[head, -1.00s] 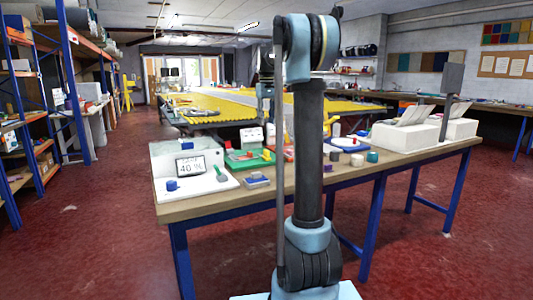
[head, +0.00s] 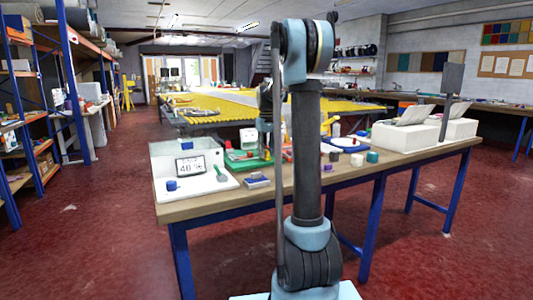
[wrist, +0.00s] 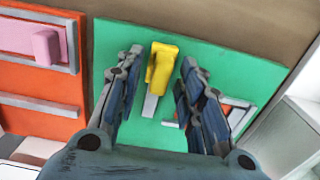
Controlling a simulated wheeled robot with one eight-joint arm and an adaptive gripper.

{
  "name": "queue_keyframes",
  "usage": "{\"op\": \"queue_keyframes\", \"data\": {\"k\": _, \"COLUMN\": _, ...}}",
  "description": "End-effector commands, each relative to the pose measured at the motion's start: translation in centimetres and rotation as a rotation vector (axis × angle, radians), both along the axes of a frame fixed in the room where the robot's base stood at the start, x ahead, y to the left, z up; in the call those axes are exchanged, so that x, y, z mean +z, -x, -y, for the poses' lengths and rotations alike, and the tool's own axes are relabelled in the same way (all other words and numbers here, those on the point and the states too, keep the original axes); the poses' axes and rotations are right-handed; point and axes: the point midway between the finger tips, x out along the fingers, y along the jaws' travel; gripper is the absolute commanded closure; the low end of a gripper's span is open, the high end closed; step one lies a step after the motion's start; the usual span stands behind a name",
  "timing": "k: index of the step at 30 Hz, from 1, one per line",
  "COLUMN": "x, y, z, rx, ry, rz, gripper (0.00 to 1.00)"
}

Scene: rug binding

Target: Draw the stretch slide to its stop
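In the wrist view, my gripper (wrist: 162,58) is open, with its fingers on either side of a yellow handle (wrist: 161,68). Gaps show between the handle and both fingers. The handle stands on a green panel (wrist: 225,62), with a pale strip below it. To the left, a pink knob (wrist: 46,46) sits at the right end of a grey-framed slot on an orange-red panel (wrist: 40,88). No label shows which of these is the stretch slide. In the head view, the green panel (head: 247,163) lies on the bench, and my arm hides the fingertips.
A white unit (head: 168,160) with a percentage display stands left on the wooden bench (head: 345,180). A blue block (head: 257,180) lies near the front edge. Small coloured pieces and white boxes (head: 405,135) are to the right. A yellow-topped table (head: 215,108) stands behind.

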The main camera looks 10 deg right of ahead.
Motion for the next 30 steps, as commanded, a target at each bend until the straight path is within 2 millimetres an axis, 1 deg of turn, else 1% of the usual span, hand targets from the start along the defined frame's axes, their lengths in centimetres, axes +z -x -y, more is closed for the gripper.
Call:
{"op": "queue_keyframes", "data": {"k": 9, "x": -0.3, "y": 0.0, "z": 0.0, "rx": 0.000, "ry": 0.000, "rz": 0.000, "gripper": 0.65}}
{"op": "queue_keyframes", "data": {"k": 10, "x": -0.3, "y": 0.0, "z": 0.0, "rx": 0.000, "ry": 0.000, "rz": 0.000, "gripper": 0.67}}
{"op": "queue_keyframes", "data": {"k": 11, "x": -0.3, "y": 0.0, "z": 0.0, "rx": 0.000, "ry": 0.000, "rz": 0.000, "gripper": 0.74}}
{"op": "queue_keyframes", "data": {"k": 12, "x": -0.3, "y": 0.0, "z": 0.0, "rx": 0.000, "ry": 0.000, "rz": 0.000, "gripper": 0.83}}
{"op": "queue_keyframes", "data": {"k": 14, "x": -0.3, "y": 0.0, "z": 0.0, "rx": 0.000, "ry": 0.000, "rz": 0.000, "gripper": 0.97}}
{"op": "queue_keyframes", "data": {"k": 15, "x": -0.3, "y": 0.0, "z": 0.0, "rx": 0.000, "ry": 0.000, "rz": 0.000, "gripper": 1.00}}
{"op": "queue_keyframes", "data": {"k": 20, "x": -0.3, "y": 0.0, "z": 0.0, "rx": 0.000, "ry": 0.000, "rz": 0.000, "gripper": 1.00}}
{"op": "queue_keyframes", "data": {"k": 23, "x": -0.3, "y": -0.1, "z": 0.4, "rx": -0.001, "ry": 0.000, "rz": 0.000, "gripper": 1.00}}
{"op": "queue_keyframes", "data": {"k": 26, "x": -0.3, "y": -0.4, "z": 1.4, "rx": -0.002, "ry": 0.000, "rz": 0.000, "gripper": 1.00}}
{"op": "queue_keyframes", "data": {"k": 30, "x": -0.2, "y": -1.2, "z": 3.6, "rx": -0.003, "ry": 0.001, "rz": 0.000, "gripper": 1.00}}
